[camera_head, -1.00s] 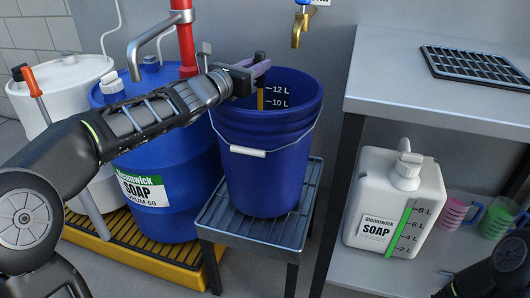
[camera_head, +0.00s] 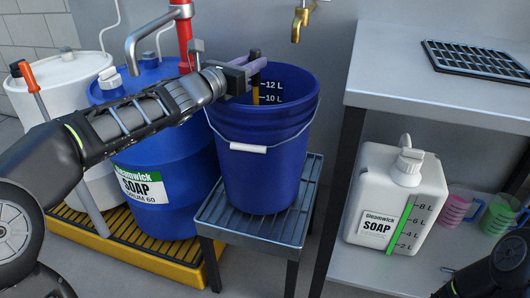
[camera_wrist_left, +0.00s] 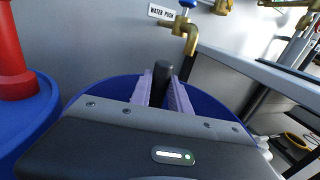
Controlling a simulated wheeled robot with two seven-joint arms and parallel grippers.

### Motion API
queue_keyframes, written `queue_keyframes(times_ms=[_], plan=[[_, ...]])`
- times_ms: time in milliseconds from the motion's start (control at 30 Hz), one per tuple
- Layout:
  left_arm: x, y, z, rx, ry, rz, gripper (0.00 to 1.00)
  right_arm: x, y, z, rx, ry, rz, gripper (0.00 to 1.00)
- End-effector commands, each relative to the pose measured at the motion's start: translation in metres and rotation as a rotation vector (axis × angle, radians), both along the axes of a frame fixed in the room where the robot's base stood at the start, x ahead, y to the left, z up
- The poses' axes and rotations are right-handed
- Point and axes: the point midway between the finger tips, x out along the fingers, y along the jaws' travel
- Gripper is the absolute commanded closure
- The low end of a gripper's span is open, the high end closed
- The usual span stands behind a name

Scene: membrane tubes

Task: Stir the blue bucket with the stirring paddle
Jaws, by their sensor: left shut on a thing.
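The blue bucket (camera_head: 262,165) stands on a grey slatted stand in the middle of the head view, with litre marks on its inner wall and its wire handle hanging in front. The stirring paddle (camera_head: 255,93) stands roughly upright in it, with a dark grip and a yellow shaft. Its lower end is hidden by the bucket wall. My left gripper (camera_head: 259,66) is shut on the paddle's dark grip above the bucket's rim. In the left wrist view the grip (camera_wrist_left: 161,82) sits between the pale purple fingers, over the bucket (camera_wrist_left: 205,103). My right gripper is not in view.
A blue soap drum (camera_head: 165,200) with a red pump (camera_head: 184,28) stands left of the bucket. A brass tap (camera_head: 301,20) hangs behind. A grey table (camera_head: 400,98) is close on the right, with a white soap jug (camera_head: 375,195) and cups (camera_head: 497,216) on its lower shelf.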

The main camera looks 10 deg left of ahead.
Motion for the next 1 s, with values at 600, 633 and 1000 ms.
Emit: queue_keyframes(times_ms=[600,633,1000], plan=[[-0.053,-0.023,0.000,-0.001,-0.001,-0.004,1.00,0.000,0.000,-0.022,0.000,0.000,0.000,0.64],[-0.053,-0.023,0.000,-0.001,-0.001,-0.004,1.00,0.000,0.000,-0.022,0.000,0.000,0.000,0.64],[-0.048,-0.027,0.001,-0.002,-0.002,-0.005,1.00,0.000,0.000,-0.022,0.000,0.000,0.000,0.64]])
